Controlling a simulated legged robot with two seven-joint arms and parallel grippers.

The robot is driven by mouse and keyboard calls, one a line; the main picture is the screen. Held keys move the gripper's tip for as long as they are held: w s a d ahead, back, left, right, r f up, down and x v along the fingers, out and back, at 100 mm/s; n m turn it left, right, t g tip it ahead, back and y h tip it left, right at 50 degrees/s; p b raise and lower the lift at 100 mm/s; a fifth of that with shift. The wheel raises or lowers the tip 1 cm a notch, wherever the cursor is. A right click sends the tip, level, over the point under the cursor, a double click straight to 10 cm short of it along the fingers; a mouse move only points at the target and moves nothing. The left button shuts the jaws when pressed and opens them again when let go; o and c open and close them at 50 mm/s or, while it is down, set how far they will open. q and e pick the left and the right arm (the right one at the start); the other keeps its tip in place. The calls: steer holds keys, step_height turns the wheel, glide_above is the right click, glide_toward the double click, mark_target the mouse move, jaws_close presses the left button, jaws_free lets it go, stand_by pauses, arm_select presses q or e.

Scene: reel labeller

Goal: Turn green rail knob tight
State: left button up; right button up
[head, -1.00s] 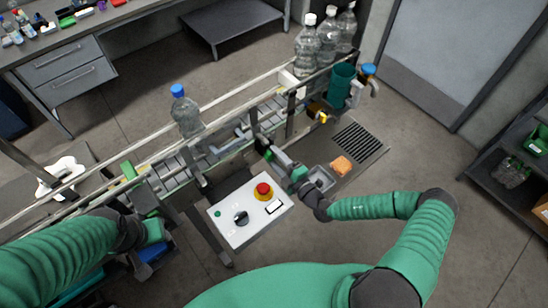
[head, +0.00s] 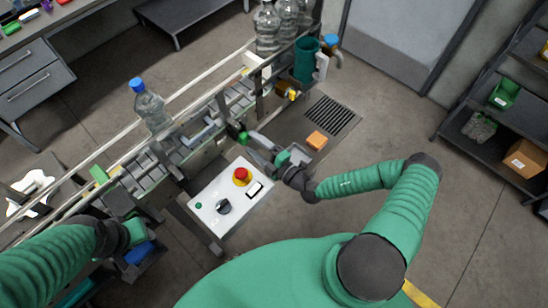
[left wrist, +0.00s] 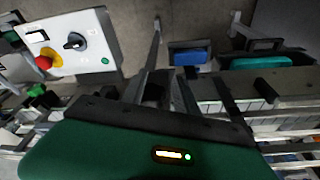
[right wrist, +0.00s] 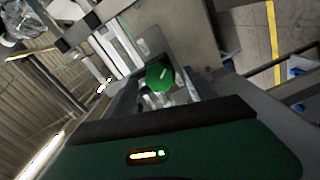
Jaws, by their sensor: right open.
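The green rail knob (right wrist: 160,77) shows in the right wrist view, close in front of my right gripper and between its fingers. In the head view the knob (head: 243,137) is a small green spot on the near side of the conveyor, at the tip of my right gripper (head: 250,138). The right gripper is open; whether a finger touches the knob I cannot tell. My left gripper (head: 135,232) is low at the left by the conveyor's near end; its fingers are not clear. In the left wrist view a small green spot (left wrist: 37,90) shows at the left.
A white control box (head: 228,206) with a red stop button (head: 241,175) and a black dial stands below the right gripper. A blue-capped bottle (head: 150,107) stands on the conveyor (head: 170,158).

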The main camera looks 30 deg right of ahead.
steer(key=b+v, duration=0.3)
steer(key=v, duration=1.1)
steer(key=shift+d+b, duration=0.25)
steer(key=shift+b, duration=0.15)
steer(key=shift+s+f, duration=0.1)
